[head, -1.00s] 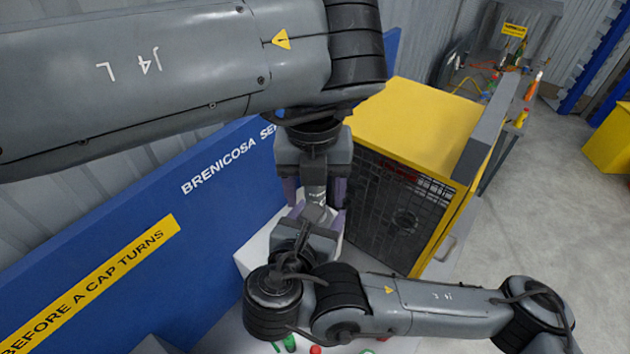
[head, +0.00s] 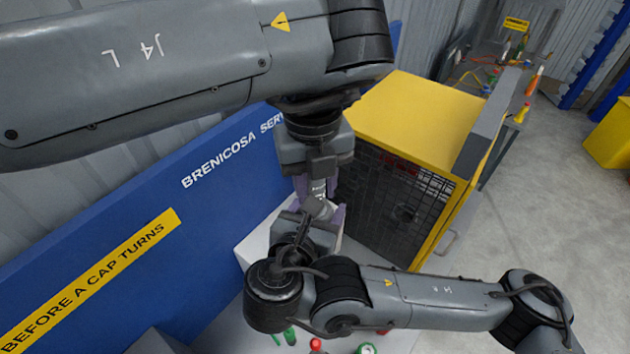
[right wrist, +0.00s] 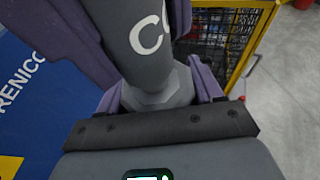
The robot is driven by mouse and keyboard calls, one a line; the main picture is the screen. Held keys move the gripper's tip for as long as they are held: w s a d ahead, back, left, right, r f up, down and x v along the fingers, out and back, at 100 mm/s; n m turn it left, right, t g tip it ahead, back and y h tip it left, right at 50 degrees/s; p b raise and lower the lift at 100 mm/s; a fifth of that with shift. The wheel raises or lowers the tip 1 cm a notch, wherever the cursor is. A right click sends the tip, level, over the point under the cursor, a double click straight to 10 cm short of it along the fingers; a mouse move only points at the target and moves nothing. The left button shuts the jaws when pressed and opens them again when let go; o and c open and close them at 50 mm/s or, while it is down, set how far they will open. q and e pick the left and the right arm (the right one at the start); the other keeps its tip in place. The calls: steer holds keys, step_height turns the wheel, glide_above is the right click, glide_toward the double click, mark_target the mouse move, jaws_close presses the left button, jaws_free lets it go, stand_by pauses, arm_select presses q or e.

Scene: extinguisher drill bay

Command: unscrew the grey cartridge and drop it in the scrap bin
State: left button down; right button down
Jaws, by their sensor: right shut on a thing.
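The grey cartridge (head: 319,188) stands roughly upright between my two grippers, white lettering on its side. In the right wrist view the grey cartridge (right wrist: 146,40) shows a white "C" and a faceted grey section at its lower end. My right gripper (right wrist: 160,92) is shut on that lower section, a purple finger on each side. My left gripper (head: 317,186) comes from above, its purple fingers on either side of the cartridge's upper part; whether they touch it is unclear. I cannot tell whether the faceted section is a separate part.
A yellow cabinet (head: 425,115) with a dark mesh front stands close to the right. A blue panel (head: 215,215) runs along the left. Small red and green items lie at the bottom edge. A yellow box (head: 608,140), possibly the scrap bin, stands at the far right.

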arm_select(q)
steer(key=n, duration=0.7)
steer(key=shift+a, duration=0.1)
arm_select(e)
steer(key=shift+r, duration=0.1)
arm_select(q)
steer(key=shift+r, duration=0.3)
steer(key=shift+r, duration=0.7)
steer(key=shift+r, duration=0.2)
steer(key=shift+r, duration=1.95)
